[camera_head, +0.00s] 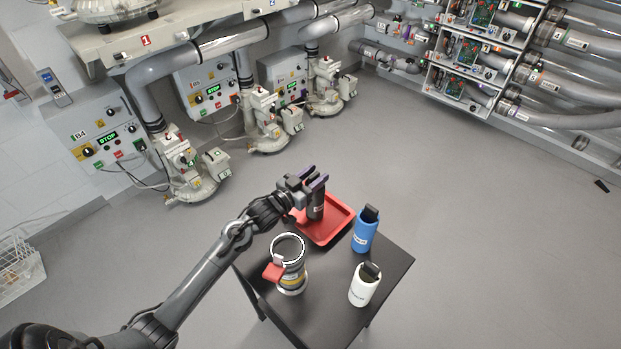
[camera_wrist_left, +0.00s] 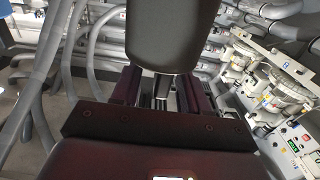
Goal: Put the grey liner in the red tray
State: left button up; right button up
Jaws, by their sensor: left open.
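The dark grey liner (camera_head: 316,208) is upright at the left part of the red tray (camera_head: 326,236), with a small light label on its side. Its base appears to be within the tray, but its contact with the tray floor is hard to see. My left gripper (camera_head: 313,182) is at the top of the liner, with its purple fingers apart. In the left wrist view the open fingers (camera_wrist_left: 160,88) show, with a dark grey flat panel beyond them that I cannot identify for sure. My right gripper is not in view.
Blower machines and control boxes (camera_head: 103,134) stand along the wall. The floor around the table is clear.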

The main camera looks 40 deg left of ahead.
pick_arm(q)
jog(key=shift+r, duration=0.2)
jog(key=s+p, duration=0.1)
jog(key=s, duration=1.1)
jog(key=shift+a, duration=0.4)
